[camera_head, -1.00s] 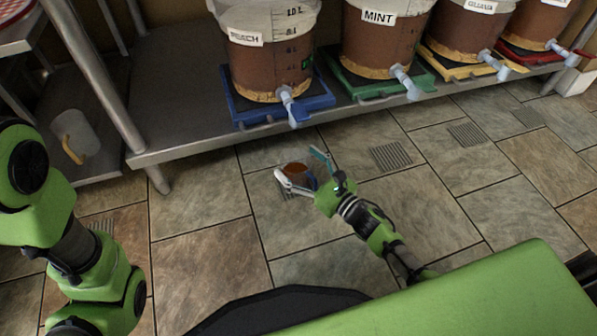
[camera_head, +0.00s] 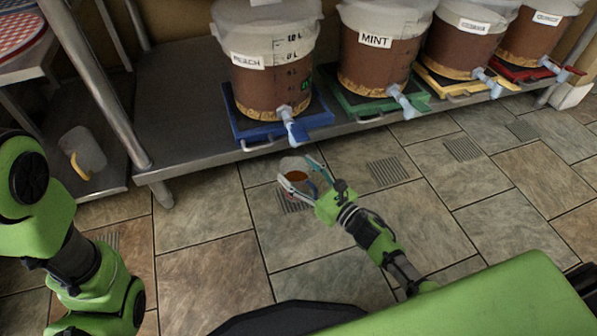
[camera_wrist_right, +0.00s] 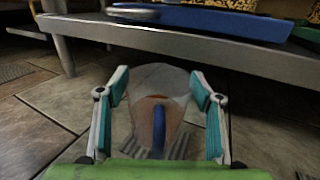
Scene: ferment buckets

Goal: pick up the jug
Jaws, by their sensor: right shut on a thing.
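A clear jug (camera_wrist_right: 165,85) with a blue handle (camera_wrist_right: 158,128) and brown liquid inside is between the fingers of my right gripper (camera_wrist_right: 160,95), just in front of the shelf edge. In the head view the jug (camera_head: 297,175) is over a floor drain, and my right gripper (camera_head: 307,178) is shut on it from the front right. The handle faces my wrist. The jug looks upright; its base is hard to see. My left arm shows at the left, but its gripper is out of view.
A steel shelf (camera_head: 185,120) runs behind the jug, bearing several labelled buckets, including the peach bucket (camera_head: 262,95) and mint bucket (camera_head: 375,65), with taps jutting forward. Another jug (camera_head: 88,150) with a yellow handle stands at the left. The floor to the right is open.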

